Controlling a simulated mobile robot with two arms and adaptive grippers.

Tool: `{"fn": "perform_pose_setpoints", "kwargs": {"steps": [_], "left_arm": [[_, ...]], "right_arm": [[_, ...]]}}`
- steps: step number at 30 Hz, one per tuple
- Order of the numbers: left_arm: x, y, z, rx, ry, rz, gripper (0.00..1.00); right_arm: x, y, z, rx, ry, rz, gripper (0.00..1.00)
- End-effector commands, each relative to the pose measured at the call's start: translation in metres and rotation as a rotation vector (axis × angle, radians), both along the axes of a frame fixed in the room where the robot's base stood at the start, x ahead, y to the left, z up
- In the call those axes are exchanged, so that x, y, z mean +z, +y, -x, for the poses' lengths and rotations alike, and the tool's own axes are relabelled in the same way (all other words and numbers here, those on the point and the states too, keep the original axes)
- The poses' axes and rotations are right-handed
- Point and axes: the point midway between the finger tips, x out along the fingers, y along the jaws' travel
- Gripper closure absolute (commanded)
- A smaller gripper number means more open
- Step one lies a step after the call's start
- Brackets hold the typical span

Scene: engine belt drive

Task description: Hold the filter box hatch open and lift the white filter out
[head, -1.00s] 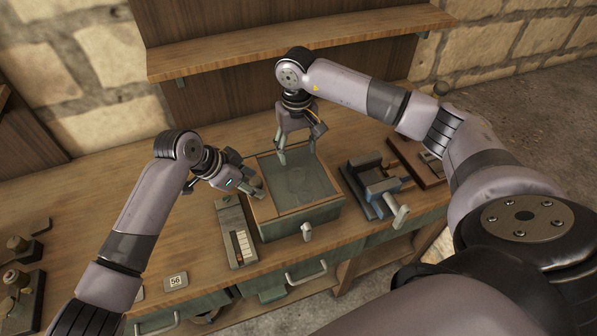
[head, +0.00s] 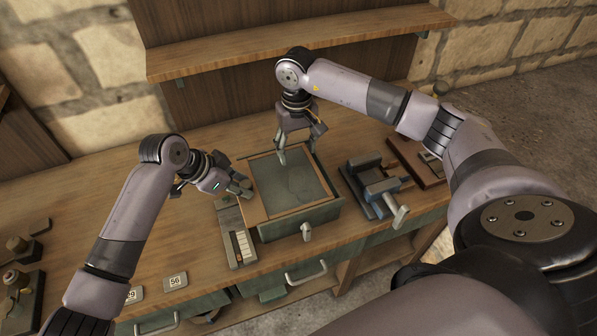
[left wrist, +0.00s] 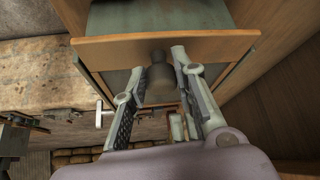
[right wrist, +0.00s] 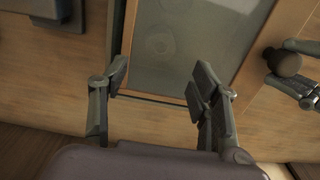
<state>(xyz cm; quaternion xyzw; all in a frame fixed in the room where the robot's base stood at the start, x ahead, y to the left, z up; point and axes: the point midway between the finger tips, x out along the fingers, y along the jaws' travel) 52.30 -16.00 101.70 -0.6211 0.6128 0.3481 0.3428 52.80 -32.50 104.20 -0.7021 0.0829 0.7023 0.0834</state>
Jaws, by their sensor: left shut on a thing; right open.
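The filter box (head: 300,222) is a green box on the bench, topped by a hatch (head: 285,187), a greyish pane in a wooden frame. Faint round shapes show in the pane (right wrist: 170,45) in the right wrist view; I cannot make out a white filter. My left gripper (head: 243,187) is at the hatch's left edge, shut on its dark knob (left wrist: 158,82). The knob also shows in the right wrist view (right wrist: 284,63) beside the left fingers. My right gripper (head: 297,155) is open and empty, fingers down, above the box's back edge; its fingers show apart (right wrist: 160,85) in the right wrist view.
A grey device with a row of keys (head: 236,235) lies close to the box's left side. A blue and grey vise-like fixture (head: 378,187) stands to its right. A small lever (head: 306,231) is on the box's front. A shelf (head: 290,40) runs behind.

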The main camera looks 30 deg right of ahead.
Motion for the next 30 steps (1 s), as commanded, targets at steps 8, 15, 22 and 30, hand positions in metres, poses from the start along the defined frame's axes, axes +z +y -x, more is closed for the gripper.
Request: {"fn": "perform_pose_setpoints", "kwargs": {"steps": [8, 15, 22, 30], "left_arm": [[0.000, 0.027, -0.007, 0.003, -0.003, -0.002, 0.99], [0.000, 0.048, -0.013, 0.003, -0.003, -0.004, 0.99], [0.000, 0.068, -0.018, 0.004, -0.003, -0.003, 0.99], [0.000, 0.092, -0.023, 0.005, -0.002, -0.003, 0.99]], "right_arm": [[0.000, 0.000, 0.000, 0.000, 0.000, 0.000, 0.43], [0.000, 0.000, 0.000, 0.000, 0.000, 0.000, 0.43], [0.000, 0.000, 0.000, 0.000, 0.000, 0.000, 0.43], [0.000, 0.000, 0.000, 0.000, 0.000, 0.000, 0.43]]}}
